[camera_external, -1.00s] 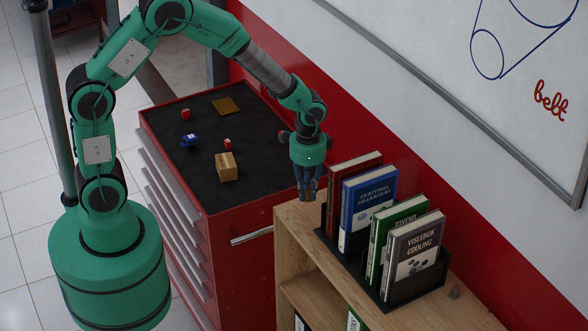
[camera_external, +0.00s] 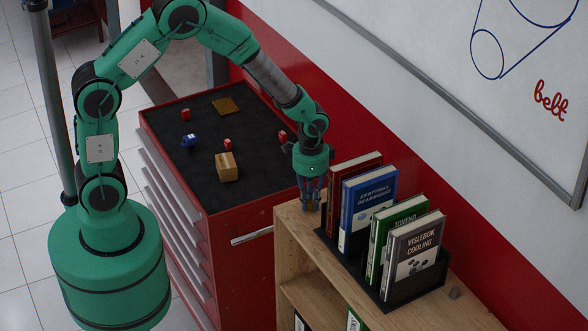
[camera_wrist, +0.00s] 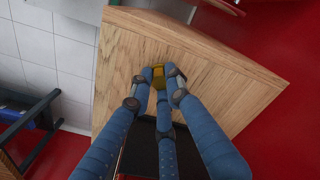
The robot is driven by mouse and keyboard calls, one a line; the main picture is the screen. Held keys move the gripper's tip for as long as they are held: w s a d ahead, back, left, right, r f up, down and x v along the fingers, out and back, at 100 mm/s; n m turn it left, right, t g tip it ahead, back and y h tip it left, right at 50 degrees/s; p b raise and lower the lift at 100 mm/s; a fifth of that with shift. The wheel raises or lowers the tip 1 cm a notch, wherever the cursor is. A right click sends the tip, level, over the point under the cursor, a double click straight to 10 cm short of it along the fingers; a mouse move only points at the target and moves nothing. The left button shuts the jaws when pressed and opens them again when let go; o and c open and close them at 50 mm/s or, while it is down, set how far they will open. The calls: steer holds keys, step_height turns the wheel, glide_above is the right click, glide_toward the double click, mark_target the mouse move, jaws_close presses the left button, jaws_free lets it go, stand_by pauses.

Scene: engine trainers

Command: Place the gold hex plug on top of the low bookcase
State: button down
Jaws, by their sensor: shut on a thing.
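In the outside view the plug is hidden by the fingers.
A black book rack (camera_external: 405,295) with several upright books, such as a blue one (camera_external: 367,205), stands right beside my gripper. A red tool cabinet (camera_external: 235,265) to the left carries a cardboard box (camera_external: 226,167) and small red and blue items. The wall is close behind.

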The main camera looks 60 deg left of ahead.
mark_target(310, 201)
steer(key=c, duration=1.7)
jaws_free()
steer(key=shift+o, duration=0.2)
step_height(310, 201, up, 12)
steer(key=shift+r, duration=0.15)
